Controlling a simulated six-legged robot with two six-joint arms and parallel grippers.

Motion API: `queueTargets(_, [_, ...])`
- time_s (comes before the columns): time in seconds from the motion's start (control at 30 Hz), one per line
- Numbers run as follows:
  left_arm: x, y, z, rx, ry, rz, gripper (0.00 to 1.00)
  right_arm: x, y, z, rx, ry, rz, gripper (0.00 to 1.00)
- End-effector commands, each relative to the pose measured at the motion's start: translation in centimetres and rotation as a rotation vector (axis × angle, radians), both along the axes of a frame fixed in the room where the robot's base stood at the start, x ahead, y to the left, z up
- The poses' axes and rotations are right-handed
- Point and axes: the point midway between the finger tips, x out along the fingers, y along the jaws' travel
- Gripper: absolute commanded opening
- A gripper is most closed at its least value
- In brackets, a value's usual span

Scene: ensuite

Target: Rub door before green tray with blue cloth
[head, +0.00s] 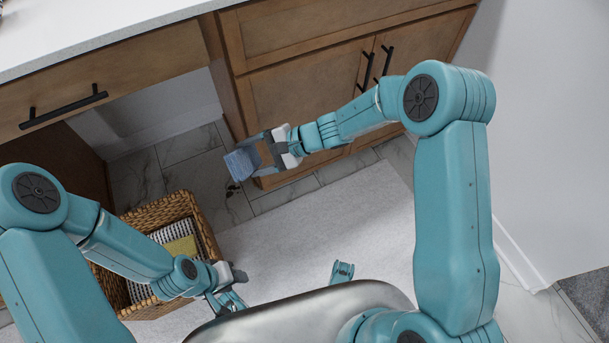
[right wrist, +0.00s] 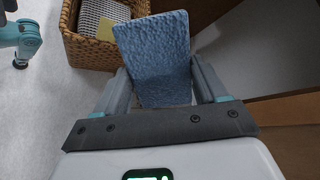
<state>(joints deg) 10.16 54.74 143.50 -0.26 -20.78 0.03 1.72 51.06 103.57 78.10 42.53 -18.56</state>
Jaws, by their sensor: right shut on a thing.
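The blue cloth (head: 240,164) is held in my right gripper (head: 262,154), in front of the lower left corner of the wooden cabinet. In the right wrist view the cloth (right wrist: 157,60) stands out between the two fingers (right wrist: 160,88), which grip its sides. The cabinet's left door (head: 305,88) and right door (head: 420,50) carry black handles; I cannot tell whether the cloth touches wood. No green tray can be made out. My left gripper (head: 236,276) hangs beside a wicker basket, and its jaws are too unclear to judge.
The wicker basket (head: 130,218) on the floor holds a yellow-green item (head: 182,247) and patterned cloth. A drawer with a black handle (head: 65,108) and a pale countertop (head: 90,25) are at upper left. A light rug (head: 320,225) covers the floor; a white wall is right.

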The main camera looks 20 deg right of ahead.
Motion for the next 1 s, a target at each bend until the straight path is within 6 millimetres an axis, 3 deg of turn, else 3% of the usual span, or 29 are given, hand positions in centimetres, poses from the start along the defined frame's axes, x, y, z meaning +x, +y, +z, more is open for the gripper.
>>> queueTargets(0.17, [0.0,0.0,0.2,0.0,0.001,-0.001,0.43,2.2,-2.0,-3.7,0.124,-0.035,-0.278,0.47])
queueTargets(0.27, [0.0,0.0,0.3,0.0,0.001,-0.001,0.43,3.3,-3.9,-6.9,0.195,-0.083,-0.476,0.47])
queueTargets(0.33, [0.0,0.0,0.3,0.0,0.001,-0.001,0.43,3.9,-5.9,-10.2,0.247,-0.138,-0.65,0.47])
queueTargets(0.5, [-0.1,0.0,0.5,0.0,0.001,-0.003,0.43,3.7,-10.0,-16.1,0.312,-0.269,-0.939,0.47])
queueTargets(0.6, [-0.1,-0.1,0.6,0.0,0.001,-0.003,0.43,3.1,-11.5,-18.5,0.328,-0.319,-1.038,0.47])
queueTargets(0.8, [-0.1,-0.1,0.4,0.0,0.001,-0.003,0.43,2.6,-12.8,-20.3,0.341,-0.365,-1.117,0.47])
queueTargets(1.0, [0.0,0.0,-0.7,0.0,-0.001,0.0,0.43,4.3,-12.5,-20.6,0.343,-0.37,-1.116,0.47])
